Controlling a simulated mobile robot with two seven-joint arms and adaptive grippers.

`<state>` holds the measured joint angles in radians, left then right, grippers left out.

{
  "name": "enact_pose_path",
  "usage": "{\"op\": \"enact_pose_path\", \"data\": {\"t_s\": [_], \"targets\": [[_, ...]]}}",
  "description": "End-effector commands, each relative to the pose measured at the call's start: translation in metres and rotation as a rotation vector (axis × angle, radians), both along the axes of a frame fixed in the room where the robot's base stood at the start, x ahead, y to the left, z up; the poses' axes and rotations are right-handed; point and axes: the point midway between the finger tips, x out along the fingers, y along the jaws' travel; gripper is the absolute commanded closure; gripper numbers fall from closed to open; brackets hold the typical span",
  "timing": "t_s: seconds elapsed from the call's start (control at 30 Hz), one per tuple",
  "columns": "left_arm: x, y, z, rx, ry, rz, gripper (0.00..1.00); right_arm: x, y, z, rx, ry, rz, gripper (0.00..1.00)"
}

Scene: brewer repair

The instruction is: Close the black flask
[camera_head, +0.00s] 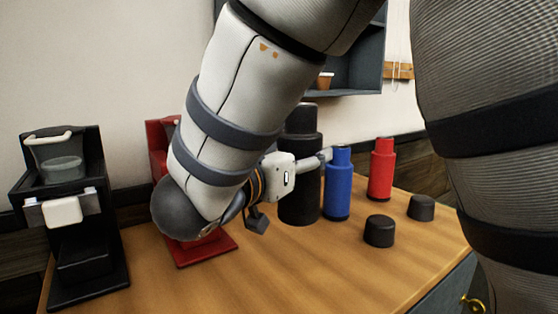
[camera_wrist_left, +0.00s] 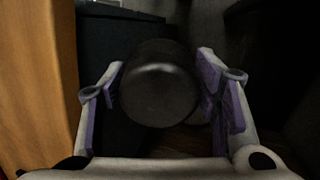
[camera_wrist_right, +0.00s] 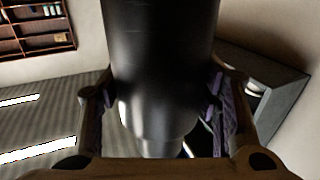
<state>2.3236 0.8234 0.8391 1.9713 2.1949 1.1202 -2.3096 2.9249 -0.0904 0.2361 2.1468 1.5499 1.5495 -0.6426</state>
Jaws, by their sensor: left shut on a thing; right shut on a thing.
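The black flask (camera_head: 299,196) is upright over the wooden table, its narrower neck at the top. My right gripper (camera_head: 292,188) is shut around its body, one finger on either side. In the right wrist view the flask (camera_wrist_right: 160,50) fills the space between the fingers, with its neck toward the lower edge. I cannot tell whether its base touches the table. In the left wrist view my left gripper (camera_wrist_left: 160,82) is shut on a round black cap (camera_wrist_left: 158,92), beyond the table edge. The left gripper is not seen in the head view.
A blue flask (camera_head: 338,190) and a red flask (camera_head: 381,172) stand right of the black one. Two black caps (camera_head: 379,231) (camera_head: 421,208) lie on the table (camera_head: 290,280). A black brewer (camera_head: 85,255) and a red brewer (camera_head: 205,248) stand left. The table's front middle is clear.

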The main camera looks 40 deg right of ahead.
Motion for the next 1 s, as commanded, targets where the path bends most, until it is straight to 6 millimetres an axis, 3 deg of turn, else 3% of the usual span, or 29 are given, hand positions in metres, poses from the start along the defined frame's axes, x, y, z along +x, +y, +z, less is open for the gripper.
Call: {"op": "enact_pose_path", "data": {"t_s": [0.17,0.47,0.5,0.7,1.0], "targets": [[0.0000,0.0000,-0.0001,0.000,0.000,0.000,0.71,-0.0099,0.0043,0.0054,-0.002,-0.002,0.001,0.90],[0.0000,-0.0001,0.0000,0.000,0.000,0.000,0.71,-0.0106,0.0046,0.0056,-0.002,-0.002,0.000,0.90],[0.0000,-0.0001,0.0000,0.000,0.000,0.000,0.71,-0.0105,0.0047,0.0056,-0.002,-0.002,0.000,0.47],[0.0000,-0.0001,0.0001,0.000,0.000,0.000,0.71,-0.0104,0.0046,0.0056,-0.001,-0.001,0.000,0.93],[-0.0001,-0.0001,0.0001,0.000,0.000,0.000,0.71,-0.0104,0.0046,0.0055,-0.001,-0.001,0.000,0.93]]}}
